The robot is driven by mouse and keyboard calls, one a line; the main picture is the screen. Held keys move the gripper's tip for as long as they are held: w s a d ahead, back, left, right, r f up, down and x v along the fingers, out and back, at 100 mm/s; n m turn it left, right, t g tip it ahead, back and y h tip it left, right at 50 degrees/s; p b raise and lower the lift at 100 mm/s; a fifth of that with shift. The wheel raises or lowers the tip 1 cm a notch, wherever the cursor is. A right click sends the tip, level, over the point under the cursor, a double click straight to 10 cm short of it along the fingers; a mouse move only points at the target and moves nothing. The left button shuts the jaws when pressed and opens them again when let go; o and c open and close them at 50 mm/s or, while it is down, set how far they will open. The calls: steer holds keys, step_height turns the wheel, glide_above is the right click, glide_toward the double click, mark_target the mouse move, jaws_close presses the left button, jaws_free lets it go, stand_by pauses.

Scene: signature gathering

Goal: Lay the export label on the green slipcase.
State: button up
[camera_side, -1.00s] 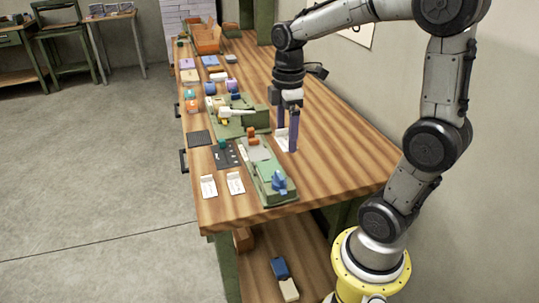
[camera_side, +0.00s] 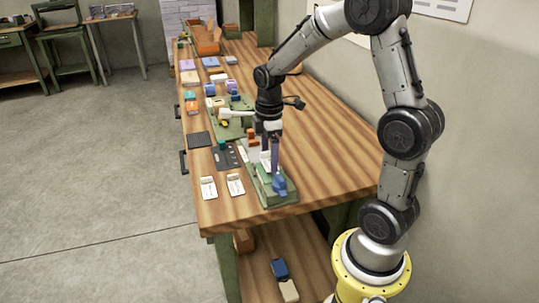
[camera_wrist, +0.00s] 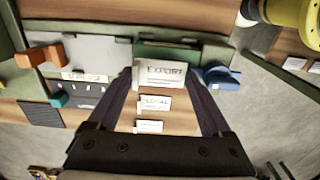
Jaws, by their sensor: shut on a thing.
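The export label (camera_wrist: 159,76) is a white card with "EXPORT" printed on it. It sits between the two dark purple fingers of my gripper (camera_wrist: 162,82), which is shut on it. The green slipcase (camera_wrist: 170,50) shows just beyond the label in the wrist view, partly covered by it. In the side view my gripper (camera_side: 269,163) is over the slipcase, low above the green-grey base. The fingers hide much of the slipcase there. I cannot tell whether the label touches it.
A blue clamp-like piece (camera_wrist: 217,76) stands close beside the slipcase at the base's end. Two white labels (camera_side: 208,187) (camera_side: 235,184) lie on the wooden table in front. The table's right side is clear.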

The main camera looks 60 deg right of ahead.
steer(key=shift+f, duration=0.1)
steer(key=shift+f, duration=0.3)
steer(key=shift+f, duration=0.2)
steer(key=o, duration=0.9)
steer(key=shift+o, duration=0.9)
steer(key=shift+s+f, duration=0.1)
